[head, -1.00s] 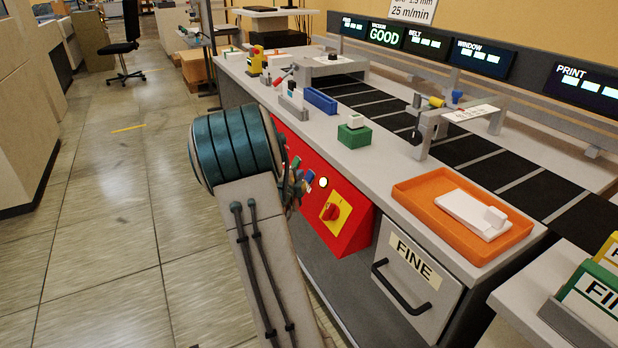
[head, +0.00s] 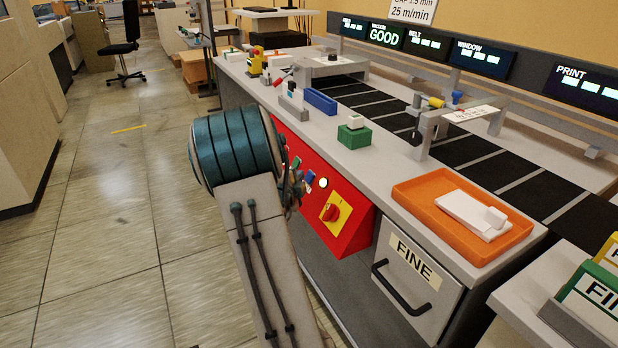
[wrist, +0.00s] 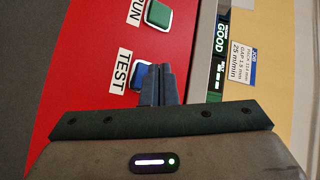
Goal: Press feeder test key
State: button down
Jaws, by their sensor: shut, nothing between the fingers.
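The blue test key (wrist: 140,74) sits beside the TEST label (wrist: 123,71) on the red panel (wrist: 75,60) in the wrist view. My gripper (wrist: 158,72) is shut and empty. Its fingertips overlap the right side of the blue key in that view and partly hide it. I cannot tell whether they touch it. In the head view the red panel (head: 345,232) is on the front of the machine, and my arm covers its left part and most of the gripper.
A green key (wrist: 158,14) by the RUN label lies near the blue key. A red rotary switch on a yellow plate (head: 336,214) is farther right on the panel. An orange tray (head: 420,205) stands on the machine top. The floor at left is clear.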

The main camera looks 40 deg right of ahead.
jog(key=shift+s+d+f+b, duration=0.15)
jog(key=shift+d+f+b, duration=0.25)
jog(key=shift+d+b, duration=0.65)
dwell(1.4)
jog(key=shift+a, duration=0.35)
jog(key=shift+a+r, duration=0.4)
jog(key=shift+a, duration=0.25)
jog(key=shift+w, duration=0.2)
jog(key=shift+w+a+r+p, duration=0.2)
jog(key=shift+a+r, duration=0.2)
jog(key=shift+a, duration=0.3)
jog(key=shift+w+a+r+p, duration=0.2)
jog(key=shift+a+r, duration=0.2)
jog(key=shift+a, duration=0.35)
jog(key=shift+w+a+r+p, duration=0.1)
jog(key=shift+a+r+p, duration=0.1)
jog(key=shift+a+r, duration=0.35)
jog(key=shift+a+f, duration=0.1)
jog(key=shift+a, duration=0.1)
